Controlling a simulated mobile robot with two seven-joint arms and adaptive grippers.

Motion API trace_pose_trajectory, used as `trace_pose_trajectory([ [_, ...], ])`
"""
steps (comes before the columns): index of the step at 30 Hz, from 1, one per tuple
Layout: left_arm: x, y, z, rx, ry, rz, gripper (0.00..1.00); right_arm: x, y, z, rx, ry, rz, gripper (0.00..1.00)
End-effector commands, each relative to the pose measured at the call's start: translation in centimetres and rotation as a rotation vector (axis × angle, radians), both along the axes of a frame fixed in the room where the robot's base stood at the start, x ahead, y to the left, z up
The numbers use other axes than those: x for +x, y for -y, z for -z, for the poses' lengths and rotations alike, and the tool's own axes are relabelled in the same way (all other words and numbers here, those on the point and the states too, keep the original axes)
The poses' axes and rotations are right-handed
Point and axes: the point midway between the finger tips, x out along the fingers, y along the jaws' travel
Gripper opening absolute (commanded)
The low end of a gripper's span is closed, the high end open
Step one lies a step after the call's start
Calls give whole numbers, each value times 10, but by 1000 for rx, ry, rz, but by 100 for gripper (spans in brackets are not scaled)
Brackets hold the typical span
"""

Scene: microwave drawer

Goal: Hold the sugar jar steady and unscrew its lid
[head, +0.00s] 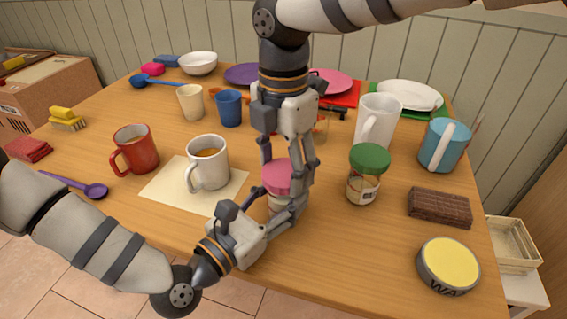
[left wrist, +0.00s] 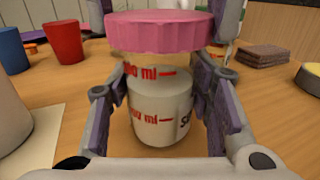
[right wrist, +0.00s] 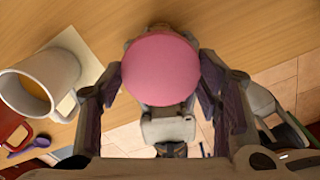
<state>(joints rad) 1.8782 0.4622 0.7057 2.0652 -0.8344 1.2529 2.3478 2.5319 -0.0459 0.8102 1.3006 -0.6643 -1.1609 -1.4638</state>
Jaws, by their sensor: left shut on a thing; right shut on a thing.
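The sugar jar (head: 275,205) is a clear jar with white contents and red ml marks, upright on the table near its front edge. Its pink lid (head: 277,177) sits on top; I cannot tell whether it is loosened. In the left wrist view the jar body (left wrist: 160,110) stands between my left fingers, under the lid (left wrist: 160,33). My left gripper (head: 284,212) is shut on the jar body from the front. My right gripper (head: 286,179) comes from above and is shut on the lid, whose round top (right wrist: 160,70) fills the middle of the right wrist view.
A white mug (head: 208,163) on a paper sheet (head: 165,187) stands close left. A green-lidded jar (head: 367,175) stands close right, with a brown block (head: 440,207) and a yellow-topped tin (head: 448,265) beyond. Free wood lies between the jar and the tin.

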Motion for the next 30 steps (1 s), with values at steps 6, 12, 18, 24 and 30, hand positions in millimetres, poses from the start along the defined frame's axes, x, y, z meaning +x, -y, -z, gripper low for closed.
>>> trace_pose_trajectory([
  [6,0,0,0,-1,-1,2,0,0,0,0,0,0,-455,25],
  [12,0,0,0,-1,-1,1,0,0,1,0,-1,0,-481,25],
  [18,0,0,0,0,0,0,0,0,1,0,-2,0,-483,25],
  [24,0,0,0,0,0,-1,0,0,1,0,-2,0,-482,25],
  [30,0,0,0,0,0,-1,0,0,1,-5,-2,0,-481,25],
])
